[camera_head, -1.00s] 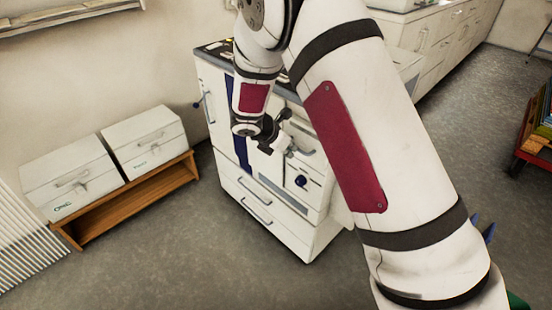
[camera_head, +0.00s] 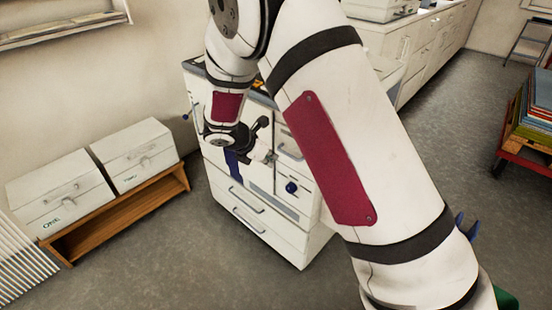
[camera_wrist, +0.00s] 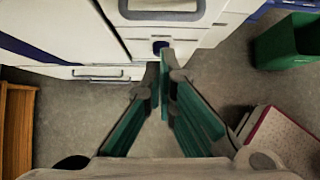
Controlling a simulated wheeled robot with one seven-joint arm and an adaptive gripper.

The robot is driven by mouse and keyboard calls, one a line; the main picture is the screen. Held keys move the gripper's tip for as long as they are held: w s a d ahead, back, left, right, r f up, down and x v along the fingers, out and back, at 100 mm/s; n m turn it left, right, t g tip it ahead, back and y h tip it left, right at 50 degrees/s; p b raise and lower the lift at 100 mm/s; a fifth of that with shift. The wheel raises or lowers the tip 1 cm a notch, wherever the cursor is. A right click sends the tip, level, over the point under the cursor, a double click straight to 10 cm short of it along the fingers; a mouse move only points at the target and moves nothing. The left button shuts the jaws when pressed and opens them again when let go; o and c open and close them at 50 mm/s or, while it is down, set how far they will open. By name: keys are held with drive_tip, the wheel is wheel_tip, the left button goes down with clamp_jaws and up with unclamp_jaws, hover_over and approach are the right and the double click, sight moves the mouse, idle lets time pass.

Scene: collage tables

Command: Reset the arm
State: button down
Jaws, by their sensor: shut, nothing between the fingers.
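My arm crosses the middle of the head view, white with dark bands and red panels. My gripper (camera_head: 268,156) is at its far end, in front of the white cabinet (camera_head: 268,228). The wrist view shows my gripper (camera_wrist: 162,78) with its teal fingers brought together at the tips and nothing between them. The cabinet (camera_wrist: 72,30) fills the top of the wrist view. Whether the fingertips touch the cabinet, I cannot tell.
Two white boxes (camera_head: 62,192) (camera_head: 134,152) stand on a low wooden bench (camera_head: 118,215) at left. A red cart (camera_head: 512,160) stands at right. A green bin (camera_wrist: 278,46) and a pink-edged box (camera_wrist: 285,140) show in the wrist view. Grey floor (camera_head: 455,110) is open between cabinet and cart.

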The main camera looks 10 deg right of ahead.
drive_tip(key=v, duration=0.8)
drive_tip(key=s+d+r+m+g+y+p, duration=0.1)
drive_tip(key=s+d+r+m+p, duration=0.1)
drive_tip(key=s+d+r+m, duration=0.5)
drive_tip(key=s+d+r+m+g+y+p, duration=0.1)
drive_tip(key=s+d+r+m+p, duration=0.15)
drive_tip(key=s+r+m, duration=0.45)
drive_tip(key=s+r+m+t+y+p, duration=0.1)
drive_tip(key=s+r+m, duration=0.4)
drive_tip(key=s, duration=0.7)
drive_tip(key=s+r+m+y+p, duration=0.2)
drive_tip(key=s+r+m, duration=0.3)
drive_tip(key=s, duration=0.7)
drive_tip(key=shift+d+r+m+t+y, duration=0.15)
drive_tip(key=shift+r+m+t+y, duration=0.3)
drive_tip(key=shift+y, duration=0.25)
